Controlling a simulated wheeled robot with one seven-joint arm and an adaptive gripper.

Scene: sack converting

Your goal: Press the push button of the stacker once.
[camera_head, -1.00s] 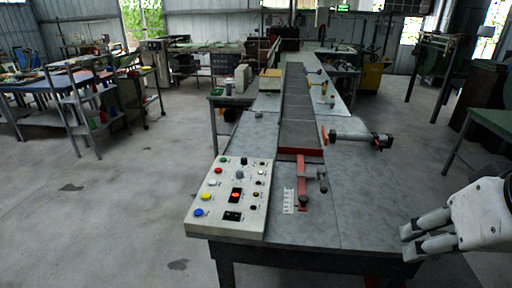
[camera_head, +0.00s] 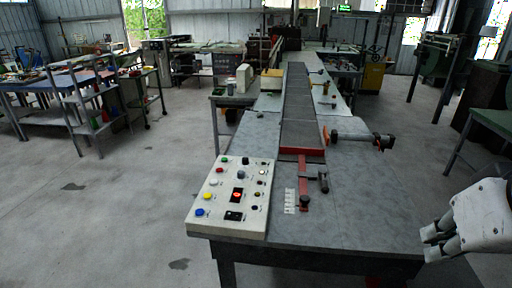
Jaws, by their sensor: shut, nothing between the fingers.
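A light control panel (camera_head: 221,222) lies on the near left corner of the grey bench. It carries several coloured push buttons: green, red, white, yellow (camera_head: 207,197) and blue (camera_head: 197,212), with black ones on the right. A red-lit switch (camera_head: 237,195) sits in its middle. The labels are too small to read, so I cannot tell which button is the stacker's. My gripper (camera_head: 428,245) is at the lower right, shut and empty, beside the bench's right edge and well away from the panel.
A red clamp (camera_head: 304,188) with a dark knob and a white strip stand right of the panel. A conveyor (camera_head: 301,115) runs back, with a dark cylinder (camera_head: 360,138) to its right.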

